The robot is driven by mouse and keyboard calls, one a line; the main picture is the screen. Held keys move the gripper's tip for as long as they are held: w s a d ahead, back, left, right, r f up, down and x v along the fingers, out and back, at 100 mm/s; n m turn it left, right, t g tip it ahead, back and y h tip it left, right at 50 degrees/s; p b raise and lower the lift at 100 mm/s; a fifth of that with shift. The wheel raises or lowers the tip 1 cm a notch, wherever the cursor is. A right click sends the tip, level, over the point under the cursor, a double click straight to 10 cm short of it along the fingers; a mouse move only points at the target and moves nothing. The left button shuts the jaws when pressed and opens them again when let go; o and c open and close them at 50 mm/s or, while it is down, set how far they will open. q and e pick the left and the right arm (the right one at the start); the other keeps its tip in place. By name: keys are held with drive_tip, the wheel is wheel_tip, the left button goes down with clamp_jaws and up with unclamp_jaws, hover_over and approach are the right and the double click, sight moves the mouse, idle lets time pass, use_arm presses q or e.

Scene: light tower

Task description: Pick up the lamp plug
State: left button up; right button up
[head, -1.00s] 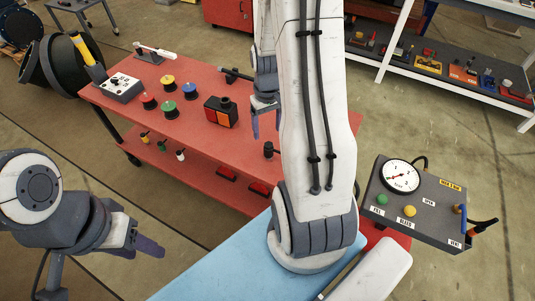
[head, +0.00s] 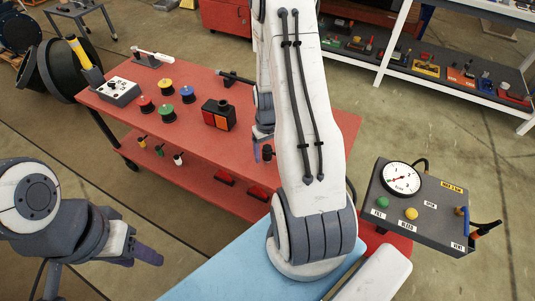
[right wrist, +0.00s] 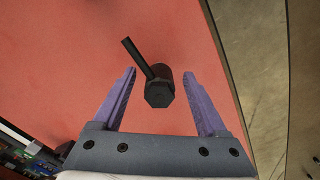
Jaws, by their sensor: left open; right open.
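The lamp plug, a dark plug with a hexagonal end and a short dark stem, stands on the red table top. In the right wrist view the plug (right wrist: 159,94) lies between the two purple fingers of my right gripper (right wrist: 160,74), with a gap on each side. In the head view the plug (head: 268,153) shows beside the fingers of my right gripper (head: 262,146), partly hidden by my arm. My right gripper is open and empty. My left gripper (head: 146,256) is open and empty, off to the left over the floor.
The red table (head: 180,125) also holds a black block with an orange-red face (head: 217,115), several coloured buttons (head: 166,85), a grey switch box (head: 117,90) and a dark fitting (head: 233,77). A gauge panel (head: 425,205) stands at right.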

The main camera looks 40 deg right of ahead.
clamp_jaws()
drive_tip(key=shift+r, duration=0.1)
drive_tip(key=shift+r, duration=0.55)
drive_tip(key=r, duration=0.1)
drive_tip(key=d+r, duration=0.1)
drive_tip(key=r, duration=0.1)
drive_tip(key=shift+s+d+r+p, duration=0.2)
drive_tip(key=shift+s+r+p, duration=0.05)
drive_tip(key=shift+r+p, duration=0.15)
drive_tip(key=s+d+r, duration=0.4)
drive_tip(key=d+r, duration=0.2)
drive_tip(key=d, duration=0.3)
drive_tip(key=shift+d+p, duration=0.2)
drive_tip(key=shift+p, duration=0.1)
